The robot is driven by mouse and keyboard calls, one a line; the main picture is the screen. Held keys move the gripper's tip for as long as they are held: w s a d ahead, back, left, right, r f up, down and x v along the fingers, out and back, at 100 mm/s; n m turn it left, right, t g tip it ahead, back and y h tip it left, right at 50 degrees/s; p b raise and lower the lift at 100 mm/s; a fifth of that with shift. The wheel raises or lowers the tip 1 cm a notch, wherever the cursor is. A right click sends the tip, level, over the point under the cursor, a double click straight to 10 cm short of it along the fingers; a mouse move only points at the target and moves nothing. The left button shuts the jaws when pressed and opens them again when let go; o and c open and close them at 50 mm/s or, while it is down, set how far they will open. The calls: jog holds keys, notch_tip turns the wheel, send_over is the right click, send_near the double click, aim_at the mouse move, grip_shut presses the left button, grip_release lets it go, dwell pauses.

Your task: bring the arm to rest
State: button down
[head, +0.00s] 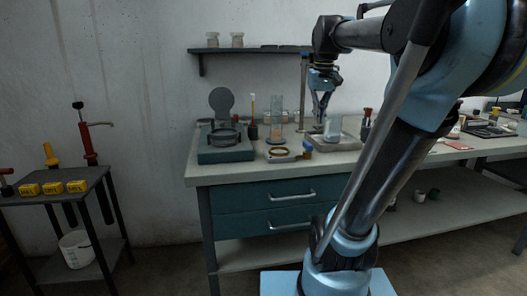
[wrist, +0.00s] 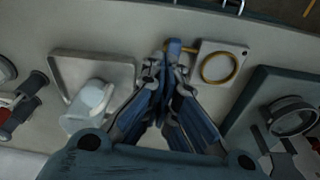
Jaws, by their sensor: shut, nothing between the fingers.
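My gripper (head: 321,108) hangs from my raised arm above the workbench in the head view, fingers pointing down. In the wrist view my gripper (wrist: 164,72) has its fingertips together, with nothing between them. Its tips appear over the bench between a metal tray (wrist: 108,61) and a pale plate with a brass-coloured ring (wrist: 219,67). A small blue-and-yellow item (wrist: 175,47) shows just past the tips; I cannot tell how far below them it is.
The workbench (head: 235,176) carries a dark lidded device (head: 225,152), a tall clear cylinder (head: 277,118), and a tray with a translucent beaker (head: 333,127). A wall shelf (head: 250,50) is behind. A side table (head: 75,180) with yellow blocks stands left; floor between is free.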

jog(key=s+f, duration=0.8)
jog(key=f, duration=0.6)
jog(key=s+f, duration=0.9)
jog(key=f, duration=0.6)
jog(key=shift+m+t, duration=0.4)
jog(key=shift+w+f, duration=0.15)
jog(key=shift+w, duration=0.3)
